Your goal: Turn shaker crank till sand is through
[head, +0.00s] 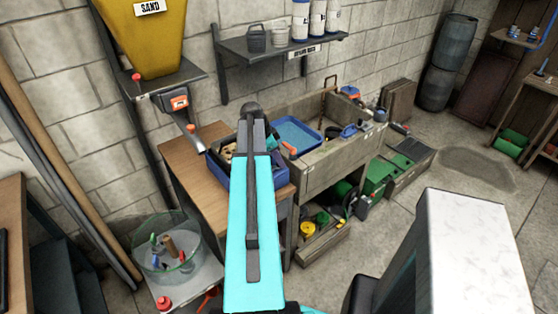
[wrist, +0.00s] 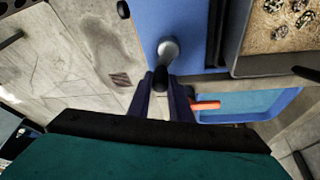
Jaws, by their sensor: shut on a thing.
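In the wrist view, the blue side of the shaker (wrist: 203,30) carries a grey crank (wrist: 168,48). My gripper (wrist: 160,86) is shut on the crank's dark handle, just below the grey hub. A tray on the shaker holds tan sand (wrist: 270,38) with several dark speckled stones in it, so sand is still visible on top. In the head view, my arm hides the gripper and most of the shaker; part of its blue body (head: 279,175) shows on the wooden bench.
A yellow sand hopper (head: 150,40) stands at the upper left. A glass bowl of tools (head: 165,250) stands lower left. Open floor (head: 440,165) lies to the right.

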